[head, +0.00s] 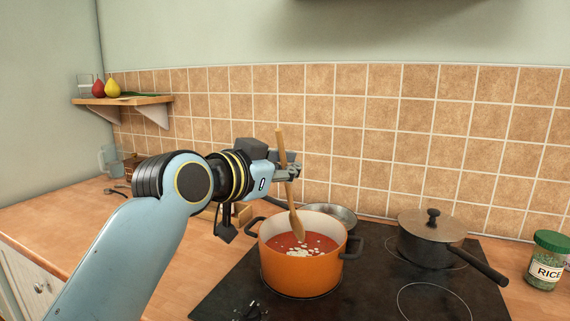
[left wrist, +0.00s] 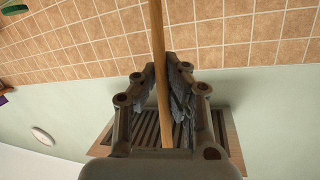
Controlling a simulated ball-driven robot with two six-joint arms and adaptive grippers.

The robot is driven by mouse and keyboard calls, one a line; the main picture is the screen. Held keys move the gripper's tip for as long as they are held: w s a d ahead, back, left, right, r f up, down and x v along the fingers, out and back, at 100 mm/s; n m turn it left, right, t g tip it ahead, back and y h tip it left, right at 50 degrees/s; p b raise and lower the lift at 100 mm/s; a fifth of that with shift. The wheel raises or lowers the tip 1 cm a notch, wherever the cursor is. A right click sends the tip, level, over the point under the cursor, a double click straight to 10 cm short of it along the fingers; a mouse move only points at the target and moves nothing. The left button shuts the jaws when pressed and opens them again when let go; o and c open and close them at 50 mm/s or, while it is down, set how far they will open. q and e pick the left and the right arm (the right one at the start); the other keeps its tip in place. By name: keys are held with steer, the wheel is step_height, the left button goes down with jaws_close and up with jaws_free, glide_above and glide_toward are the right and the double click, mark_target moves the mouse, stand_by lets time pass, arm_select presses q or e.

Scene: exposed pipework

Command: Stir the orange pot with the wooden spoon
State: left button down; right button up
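The orange pot (head: 300,274) stands on the black cooktop with red sauce and several pale bits inside. My left gripper (head: 288,172) is above the pot's back left side, with the wooden spoon (head: 280,150) between its fingers. The spoon slants down, and its bowl (head: 297,224) is inside the pot's rim at the sauce; how deep its tip goes I cannot tell. In the left wrist view the spoon's handle (left wrist: 157,60) runs between the fingers (left wrist: 165,90), which appear closed on it.
A lidded dark saucepan (head: 424,246) stands to the right of the pot, its handle pointing front right. A metal pan (head: 338,214) is behind the pot. A rice jar (head: 546,262) is at the right edge. The tiled wall (head: 370,130) closes off the back.

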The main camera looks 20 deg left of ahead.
mark_target(289, 200)
arm_select(q)
steer(key=f+b, duration=0.1)
steer(key=w+f+b, duration=0.1)
steer(key=f, duration=0.1)
steer(key=shift+w, duration=0.1)
steer(key=shift+w+d+f+b, duration=0.1)
steer(key=shift+w+f+b, duration=0.3)
steer(key=shift+f, duration=0.3)
steer(key=shift+w+a+f+b, duration=0.1)
steer(key=shift+w+f+b, duration=0.1)
steer(key=shift+f+b, duration=0.45)
steer(key=shift+w+d+f+b, duration=0.1)
steer(key=shift+w+f+b, duration=0.25)
steer(key=shift+f, duration=0.5)
steer(key=shift+w, duration=0.1)
